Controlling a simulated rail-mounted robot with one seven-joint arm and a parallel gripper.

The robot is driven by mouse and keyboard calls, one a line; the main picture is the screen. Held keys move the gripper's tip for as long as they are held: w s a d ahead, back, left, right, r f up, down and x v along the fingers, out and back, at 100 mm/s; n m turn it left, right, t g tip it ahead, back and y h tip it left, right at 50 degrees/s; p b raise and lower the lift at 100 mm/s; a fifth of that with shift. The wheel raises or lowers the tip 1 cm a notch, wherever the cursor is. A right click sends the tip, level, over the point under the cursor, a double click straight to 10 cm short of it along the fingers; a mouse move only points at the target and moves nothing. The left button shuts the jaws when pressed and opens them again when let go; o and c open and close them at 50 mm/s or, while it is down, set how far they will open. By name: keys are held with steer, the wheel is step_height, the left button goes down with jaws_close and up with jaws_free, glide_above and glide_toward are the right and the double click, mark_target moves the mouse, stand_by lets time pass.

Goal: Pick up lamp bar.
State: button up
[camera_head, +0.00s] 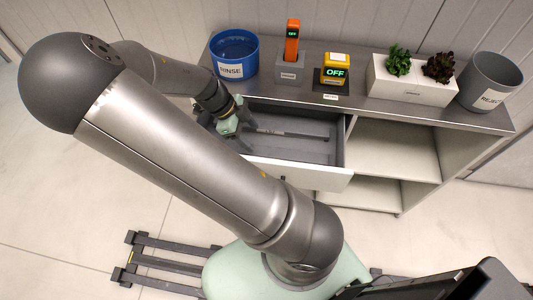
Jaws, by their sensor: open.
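A long thin dark bar (292,134), which looks like the lamp bar, lies in the open grey drawer (343,152) of the cabinet. It runs left to right across the drawer floor. My gripper (236,124) is at the left end of the drawer, close to the bar's left end. It is open. My wrist and the steep view hide the fingertips in part, and I cannot tell whether they touch the bar.
On the cabinet top (357,102) stand a blue RINSE bucket (237,62), an orange meter (291,50) in a grey holder, a yellow device (334,72) reading OFF, a white planter (400,88) and a grey REJECT bin (488,85). Open shelves (390,160) are right of the drawer.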

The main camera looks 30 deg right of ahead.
mark_target(266, 151)
steer(key=x, duration=0.2)
steer(key=shift+s+d+f, duration=0.1)
steer(key=shift+d+f, duration=0.05)
steer(key=shift+f, duration=0.2)
steer(key=x, duration=0.5)
steer(key=shift+s+b, duration=0.35)
steer(key=c, duration=1.3)
